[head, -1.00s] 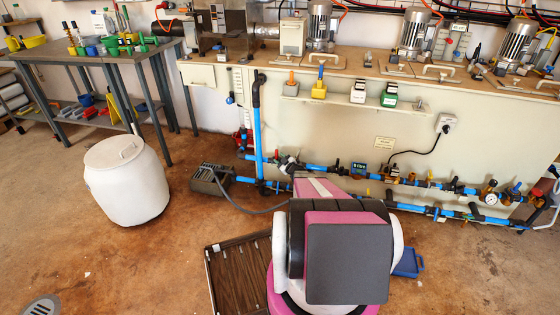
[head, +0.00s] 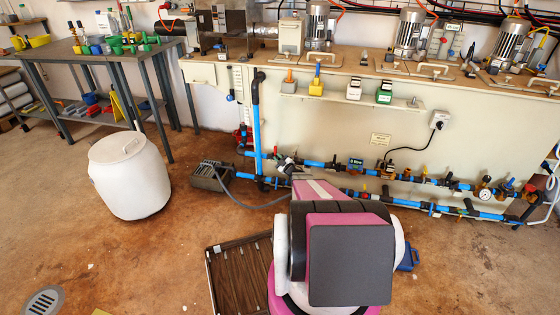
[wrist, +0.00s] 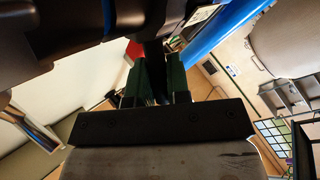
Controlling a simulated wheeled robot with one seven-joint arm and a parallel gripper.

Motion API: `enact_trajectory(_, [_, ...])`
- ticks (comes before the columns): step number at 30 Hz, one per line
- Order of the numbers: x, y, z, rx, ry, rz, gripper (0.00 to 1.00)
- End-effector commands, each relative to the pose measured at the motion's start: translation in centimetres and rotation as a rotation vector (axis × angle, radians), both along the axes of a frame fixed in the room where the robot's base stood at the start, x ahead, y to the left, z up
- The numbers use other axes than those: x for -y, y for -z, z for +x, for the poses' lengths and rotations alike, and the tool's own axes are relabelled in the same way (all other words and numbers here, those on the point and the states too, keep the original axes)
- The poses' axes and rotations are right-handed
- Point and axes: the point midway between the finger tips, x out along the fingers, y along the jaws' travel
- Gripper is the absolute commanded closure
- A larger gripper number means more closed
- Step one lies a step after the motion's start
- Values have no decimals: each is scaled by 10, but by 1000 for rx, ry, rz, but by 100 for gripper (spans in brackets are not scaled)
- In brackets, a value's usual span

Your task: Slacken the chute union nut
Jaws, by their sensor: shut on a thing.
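The blue pipework with dark fittings (head: 312,163) runs low along the front of the bench in the head view. My arm stands in front of it and covers part of the lower run. In the wrist view my gripper (wrist: 154,82) shows two green fingers close around a dark part (wrist: 156,66). The fingers are shut on it, but its shape is mostly hidden. I cannot tell surely whether it is the chute union nut. A large dark body (wrist: 60,40) fills the upper left of the wrist view, and a blue pipe (wrist: 222,32) passes at the upper right.
A white drum (head: 130,176) stands on the floor at left. A grey box (head: 211,174) with a hose lies by the pipes. A brown panel (head: 240,275) lies beside my base. A worktable (head: 85,55) stands at the back left. The left foreground floor is mostly clear.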

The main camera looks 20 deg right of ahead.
Motion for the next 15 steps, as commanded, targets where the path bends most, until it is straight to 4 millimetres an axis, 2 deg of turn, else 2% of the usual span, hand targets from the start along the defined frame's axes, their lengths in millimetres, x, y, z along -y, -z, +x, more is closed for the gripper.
enact_trajectory(1, [0, 6, 3, 33, -1, -22, 100])
enact_trajectory(15, [-7, 29, -5, 379, -1, -257, 100])
